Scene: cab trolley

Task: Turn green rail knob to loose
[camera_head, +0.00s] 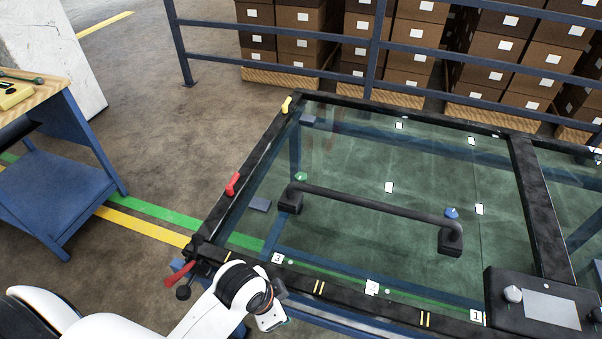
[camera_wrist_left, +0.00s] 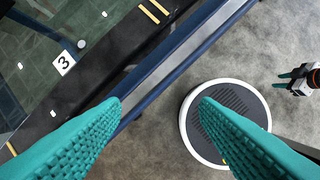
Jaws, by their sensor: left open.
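The green rail knob (camera_head: 301,177) sits on the left end block of a black rail (camera_head: 375,204), over the glass panel. A blue knob (camera_head: 451,212) sits on the rail's right end block. My left gripper (camera_head: 272,321) is at the near frame edge, low in the head view, well short of the green knob. In the left wrist view its teal fingers (camera_wrist_left: 160,103) are apart with nothing between them. My right gripper (camera_wrist_left: 281,81) shows small at the right of that view, its fingers apart. The green knob is outside the wrist view.
The black frame (camera_head: 345,290) carries number labels, a red lever (camera_head: 180,273), a red handle (camera_head: 233,184) and a yellow one (camera_head: 286,104). A control box (camera_head: 536,303) stands at right. A blue workbench (camera_head: 60,185) is left. Open floor lies between.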

